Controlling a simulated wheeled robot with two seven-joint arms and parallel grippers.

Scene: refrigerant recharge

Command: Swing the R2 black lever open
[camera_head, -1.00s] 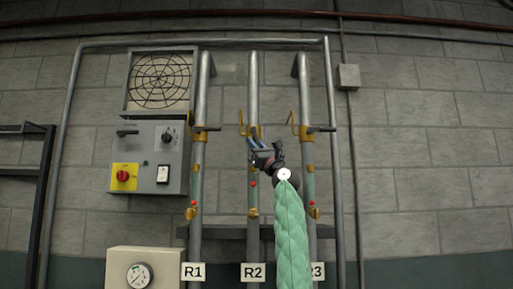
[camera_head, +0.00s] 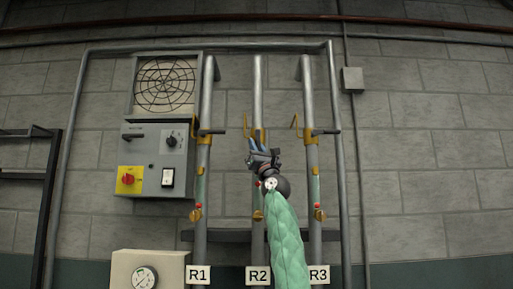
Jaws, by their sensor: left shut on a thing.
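The R2 pipe (camera_head: 257,95) stands in the middle, above its white R2 label (camera_head: 258,276). My left gripper (camera_head: 258,147), on the green-sleeved arm, is at the R2 valve, just below its yellow fitting (camera_head: 258,134). The yellow handle (camera_head: 245,126) at R2 stands upright, left of the pipe. My right gripper is not in view.
The R1 black lever (camera_head: 212,131) and R3 black lever (camera_head: 327,131) stick out to the right of their pipes. A grey control box (camera_head: 153,160) with a red knob hangs at left, under a fan grille (camera_head: 164,84).

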